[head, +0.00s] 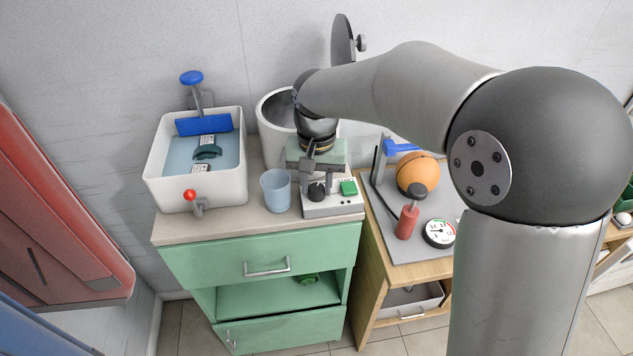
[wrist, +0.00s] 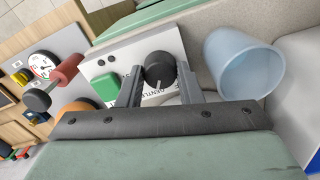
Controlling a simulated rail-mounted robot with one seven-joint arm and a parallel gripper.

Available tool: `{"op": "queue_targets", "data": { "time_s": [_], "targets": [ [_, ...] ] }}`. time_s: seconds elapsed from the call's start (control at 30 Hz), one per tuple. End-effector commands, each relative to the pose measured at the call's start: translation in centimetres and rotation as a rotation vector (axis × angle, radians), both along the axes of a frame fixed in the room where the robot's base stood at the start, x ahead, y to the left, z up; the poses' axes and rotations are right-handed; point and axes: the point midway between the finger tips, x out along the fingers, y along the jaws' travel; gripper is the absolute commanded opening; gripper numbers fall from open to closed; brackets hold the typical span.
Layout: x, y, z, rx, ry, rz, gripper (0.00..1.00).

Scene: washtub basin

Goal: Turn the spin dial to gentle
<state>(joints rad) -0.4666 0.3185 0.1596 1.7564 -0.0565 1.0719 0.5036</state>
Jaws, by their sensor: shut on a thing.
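The spin dial (wrist: 159,67) is a round black knob on a light-coloured control box (head: 334,203). It also shows in the head view (head: 317,191). My gripper (wrist: 158,71) is shut on the dial, with one finger on each side of it. A pale pointer line on the dial points toward my gripper's body in the wrist view. The word "GENTLE" is printed on the panel beside the dial, close to this line. Other labels are partly hidden by my fingers. A green button (head: 348,187) sits to the right of the dial in the head view.
A translucent blue cup (head: 276,191) stands just left of the control box. A white basin (head: 163,188) of water is farther left, and a white tub (head: 268,105) stands behind. On the right-hand table are an orange ball (head: 417,173), a red-handled tool (head: 407,222) and a gauge (head: 440,233).

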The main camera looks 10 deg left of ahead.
Motion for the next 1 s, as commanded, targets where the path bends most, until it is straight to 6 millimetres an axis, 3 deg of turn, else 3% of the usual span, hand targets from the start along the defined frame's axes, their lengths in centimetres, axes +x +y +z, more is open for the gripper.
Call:
{"op": "queue_targets", "data": {
  "time_s": [0.2, 0.23, 0.3, 0.67, 0.87, 1.0],
  "targets": [
    [0.1, 0.0, 0.2, 0.003, -0.005, 0.001, 0.1],
    [0.1, 0.0, 0.1, 0.003, -0.005, 0.001, 0.41],
    [0.1, 0.0, 0.1, 0.003, -0.004, 0.001, 0.54],
    [0.1, 0.0, 0.6, 0.001, -0.003, 0.002, 0.54],
    [0.1, 0.1, 4.0, 0.005, -0.006, 0.001, 0.54],
    [0.1, 0.1, 7.5, 0.005, -0.007, 0.001, 0.54]
  ]
}}
